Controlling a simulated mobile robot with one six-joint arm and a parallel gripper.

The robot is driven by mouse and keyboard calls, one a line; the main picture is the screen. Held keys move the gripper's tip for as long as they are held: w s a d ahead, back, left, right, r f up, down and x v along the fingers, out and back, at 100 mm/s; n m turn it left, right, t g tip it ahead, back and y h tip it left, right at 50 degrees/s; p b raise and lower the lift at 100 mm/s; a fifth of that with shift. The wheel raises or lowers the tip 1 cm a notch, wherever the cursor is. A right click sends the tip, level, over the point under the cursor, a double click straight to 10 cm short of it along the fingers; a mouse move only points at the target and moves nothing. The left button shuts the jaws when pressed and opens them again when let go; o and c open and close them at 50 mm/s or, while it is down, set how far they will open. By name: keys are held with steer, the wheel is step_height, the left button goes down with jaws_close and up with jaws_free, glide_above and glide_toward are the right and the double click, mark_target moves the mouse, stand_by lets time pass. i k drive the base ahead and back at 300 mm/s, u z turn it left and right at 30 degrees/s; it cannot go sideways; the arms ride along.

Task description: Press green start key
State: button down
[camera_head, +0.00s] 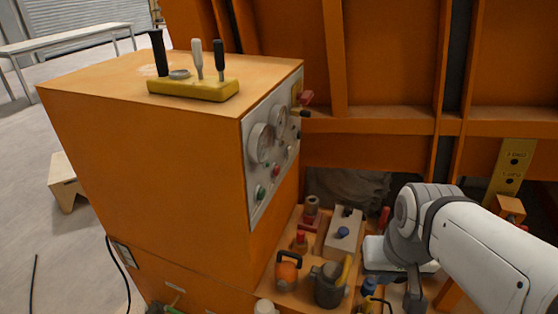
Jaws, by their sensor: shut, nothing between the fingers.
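The green start key (260,192) is a small round green button low on the grey control panel (257,143), on the side face of the orange cabinet. A red button (276,171) sits just right of and above it. My gripper (414,302) is shut and empty at the lower right, beyond the end of my white and grey arm. It points down beside the orange shelf, well apart from the panel and the green key. Its fingertips are small and hard to make out.
The orange cabinet (150,150) carries a yellow lever block (193,90) on top. Two round gauges sit on the panel. Orange ribbed wall stands behind.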

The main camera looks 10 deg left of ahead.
mark_target(260, 193)
steer(key=z, duration=0.1)
steer(key=k, duration=0.25)
steer(key=u, duration=1.8)
steer(key=k, duration=1.3)
steer(key=z, duration=1.35)
steer(key=i, duration=1)
steer(key=z, duration=0.1)
